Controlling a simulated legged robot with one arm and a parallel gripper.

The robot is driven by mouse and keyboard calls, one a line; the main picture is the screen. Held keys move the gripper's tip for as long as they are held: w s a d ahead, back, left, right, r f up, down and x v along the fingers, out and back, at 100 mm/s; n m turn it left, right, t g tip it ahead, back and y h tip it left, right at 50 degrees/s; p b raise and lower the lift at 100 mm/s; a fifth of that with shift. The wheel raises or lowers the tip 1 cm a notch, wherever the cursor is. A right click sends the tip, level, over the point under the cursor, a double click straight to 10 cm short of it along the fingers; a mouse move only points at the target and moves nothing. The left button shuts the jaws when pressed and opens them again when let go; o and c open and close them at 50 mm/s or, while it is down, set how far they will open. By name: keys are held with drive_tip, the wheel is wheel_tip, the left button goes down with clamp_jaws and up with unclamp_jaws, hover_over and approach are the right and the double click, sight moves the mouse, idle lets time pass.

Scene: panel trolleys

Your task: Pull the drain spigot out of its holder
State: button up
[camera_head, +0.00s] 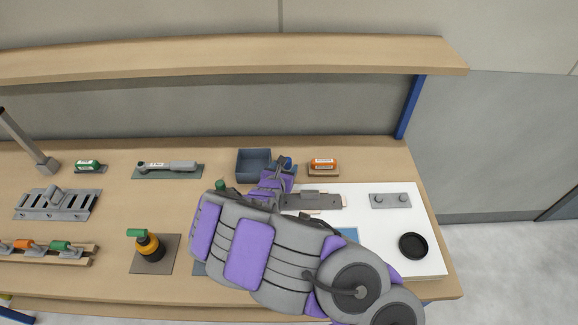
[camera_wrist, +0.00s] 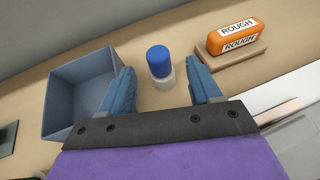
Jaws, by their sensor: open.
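A short upright blue cylinder (camera_wrist: 158,61) stands in a pale round base (camera_wrist: 164,82) on the wooden bench in the wrist view. It looks like the drain spigot in its holder, but I cannot be sure. My gripper (camera_wrist: 161,74) is open, with one blue finger on each side of the cylinder and visible gaps between. I cannot tell how far the fingertips are above the bench. In the head view my gripper (camera_head: 284,162) is at the back of the bench, and its fingers largely hide the cylinder.
An open blue-grey bin (camera_wrist: 66,92) stands close left of my gripper. An orange block (camera_wrist: 232,37) marked ROUGH lies on a wooden base at right. A white board (camera_head: 432,254) is at front right. A wooden shelf (camera_head: 230,56) overhangs the back.

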sight(287, 164)
drive_tip(key=shift+w+a+f, duration=0.15)
drive_tip(key=shift+w+a, duration=0.15)
drive_tip(key=shift+w, duration=0.05)
drive_tip(key=shift+w+a+f, duration=0.1)
drive_tip(key=shift+w+f, duration=0.1)
drive_tip(key=shift+w, duration=0.05)
drive_tip(key=w, duration=0.1)
drive_tip(key=w+d+f+b, duration=0.1)
drive_tip(key=w+d, duration=0.1)
drive_tip(key=shift+w+f+b, duration=0.15)
drive_tip(key=shift+f+b, duration=0.15)
drive_tip(key=shift+w+d, duration=0.15)
drive_tip(key=shift+w, duration=0.2)
drive_tip(key=shift+a, duration=0.2)
drive_tip(key=shift+a, duration=0.25)
drive_tip(key=shift+c, duration=1.3)
drive_tip(key=shift+d, duration=0.3)
drive_tip(key=c, duration=0.6)
drive_tip(key=shift+c, duration=0.8)
